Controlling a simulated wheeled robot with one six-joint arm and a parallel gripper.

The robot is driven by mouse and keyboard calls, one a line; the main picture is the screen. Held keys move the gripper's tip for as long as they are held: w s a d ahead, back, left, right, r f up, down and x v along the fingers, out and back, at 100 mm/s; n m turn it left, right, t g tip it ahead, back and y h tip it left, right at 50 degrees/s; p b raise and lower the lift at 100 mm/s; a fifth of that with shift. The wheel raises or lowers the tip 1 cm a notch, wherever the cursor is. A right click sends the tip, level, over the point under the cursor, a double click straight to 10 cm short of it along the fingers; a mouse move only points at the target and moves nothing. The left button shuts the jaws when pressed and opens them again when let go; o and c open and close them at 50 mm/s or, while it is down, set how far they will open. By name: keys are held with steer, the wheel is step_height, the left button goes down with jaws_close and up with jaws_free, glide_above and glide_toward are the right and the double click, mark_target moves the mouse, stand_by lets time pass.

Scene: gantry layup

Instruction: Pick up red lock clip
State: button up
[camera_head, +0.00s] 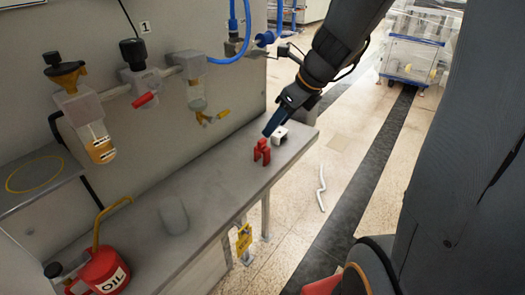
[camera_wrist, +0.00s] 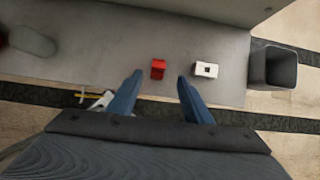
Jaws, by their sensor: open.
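The red lock clip (camera_head: 262,152) stands on the grey bench near its front edge, toward the bench's far end. In the wrist view the clip (camera_wrist: 158,69) lies beyond my fingertips, between their lines and a little right of the left finger. My gripper (camera_head: 268,131) has blue fingers and is above the bench, close to the clip in the head view. In the wrist view my gripper (camera_wrist: 159,77) is open with nothing between its fingers. I see no contact with the clip.
A white block with a dark hole (camera_head: 279,135) stands right beside the clip; it also shows in the wrist view (camera_wrist: 207,69). A grey bin (camera_wrist: 273,67) is past the bench end. A red oil can (camera_head: 105,271) stands at the near end. The bench middle is mostly clear.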

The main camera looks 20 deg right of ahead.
mark_target(263, 140)
steer(key=x, duration=0.7)
steer(key=shift+w+a+f, duration=0.2)
steer(key=shift+a, duration=0.05)
jaws_close()
